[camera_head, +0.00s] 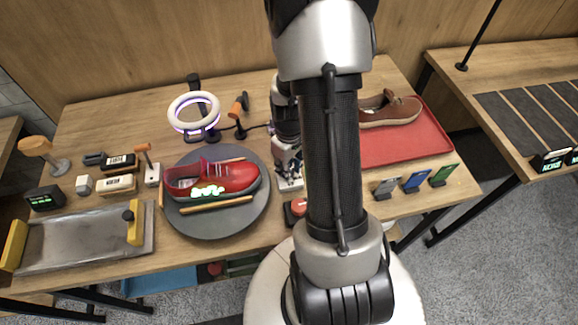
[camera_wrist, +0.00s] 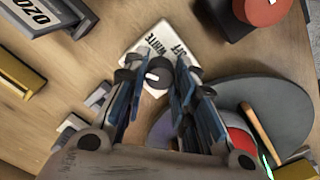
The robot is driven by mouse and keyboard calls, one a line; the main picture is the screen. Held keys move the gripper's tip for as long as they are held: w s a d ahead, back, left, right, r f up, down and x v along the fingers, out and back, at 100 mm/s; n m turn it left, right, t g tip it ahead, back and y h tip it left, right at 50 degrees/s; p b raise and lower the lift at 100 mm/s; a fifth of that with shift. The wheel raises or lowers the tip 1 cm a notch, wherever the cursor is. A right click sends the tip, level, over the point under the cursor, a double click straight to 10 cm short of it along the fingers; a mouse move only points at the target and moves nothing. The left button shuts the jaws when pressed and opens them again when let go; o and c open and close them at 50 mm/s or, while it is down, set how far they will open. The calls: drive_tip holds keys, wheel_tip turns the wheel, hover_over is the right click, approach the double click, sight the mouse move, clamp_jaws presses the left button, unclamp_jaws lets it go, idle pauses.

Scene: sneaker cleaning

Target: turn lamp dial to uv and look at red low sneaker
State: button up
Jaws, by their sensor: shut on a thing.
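The red low sneaker (camera_head: 225,179) lies on a grey round turntable (camera_head: 185,220) between two wooden rods, with glowing pale green marks on its side. Its red upper partly shows in the wrist view (camera_wrist: 238,138). The ring lamp (camera_head: 192,127) behind it glows violet-white. The lamp dial (camera_wrist: 158,75) is a dark knob with a white mark, on a pale plate (camera_wrist: 168,48) lettered "OFF" and "WHITE". My gripper (camera_wrist: 158,77) points down and is shut on the dial; in the head view my gripper (camera_head: 289,172) is right of the turntable. No UV label is visible.
A red button (camera_head: 298,207) sits near the table's front edge. A brown-red shoe (camera_head: 390,112) is on a red tray (camera_head: 405,147) at right, behind several coloured cards (camera_head: 414,181). A metal tray with yellow handles (camera_head: 85,240) and small boxes (camera_head: 117,184) fill the left.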

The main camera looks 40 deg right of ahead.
drive_tip(key=shift+n, duration=0.3)
idle(0.4)
drive_tip(key=o, duration=1.1)
drive_tip(key=shift+r, duration=0.1)
wheel_tip(320, 180, up, 12)
drive_tip(key=shift+f, duration=0.1)
